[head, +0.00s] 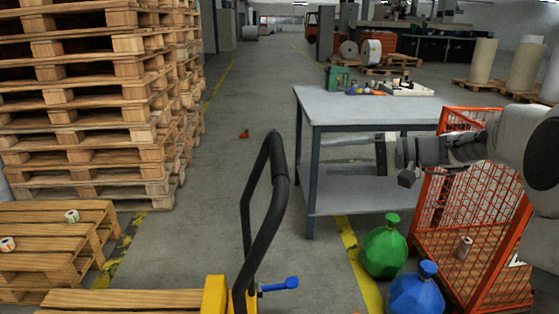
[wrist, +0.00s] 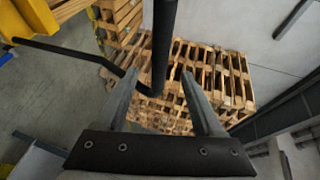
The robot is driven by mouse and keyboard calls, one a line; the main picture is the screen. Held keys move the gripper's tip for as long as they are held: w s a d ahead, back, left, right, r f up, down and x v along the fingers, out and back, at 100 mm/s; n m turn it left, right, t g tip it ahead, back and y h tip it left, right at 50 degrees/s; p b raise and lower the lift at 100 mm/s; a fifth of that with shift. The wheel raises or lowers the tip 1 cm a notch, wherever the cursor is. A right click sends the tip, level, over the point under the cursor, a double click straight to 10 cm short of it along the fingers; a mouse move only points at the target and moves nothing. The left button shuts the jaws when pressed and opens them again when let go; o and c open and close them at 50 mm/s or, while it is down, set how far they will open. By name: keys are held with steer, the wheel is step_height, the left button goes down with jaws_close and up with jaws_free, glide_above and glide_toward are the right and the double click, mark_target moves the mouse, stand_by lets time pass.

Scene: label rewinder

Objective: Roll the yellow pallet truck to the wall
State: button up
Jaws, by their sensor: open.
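The yellow pallet truck (head: 216,296) stands at the bottom centre of the head view, only partly in frame. Its black loop handle (head: 279,180) rises upright, with a blue lever (head: 280,285) low on its right. A wooden pallet (head: 130,301) lies at the truck's left. My gripper (head: 326,150) reaches in from the right, open and empty, its fingers pointing left towards the handle with a gap in the picture. In the wrist view, the black handle bar (wrist: 163,45) appears between and beyond the open fingertips; contact cannot be told. I cannot pick out the target wall.
A grey table (head: 365,108) stands behind my gripper. An orange mesh cage (head: 480,215), a green bag (head: 384,248) and a blue bag (head: 416,292) are at the right. Tall pallet stacks (head: 95,110) fill the left. The aisle floor (head: 255,85) ahead is mostly clear, with a small red object (head: 244,134).

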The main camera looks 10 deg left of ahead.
steer(key=w+b+x, duration=0.1)
steer(key=b+x, duration=0.2)
steer(key=x, duration=1.4)
steer(key=shift+w+r+y, duration=0.25)
steer(key=shift+y, duration=0.05)
jaws_close()
stand_by(0.8)
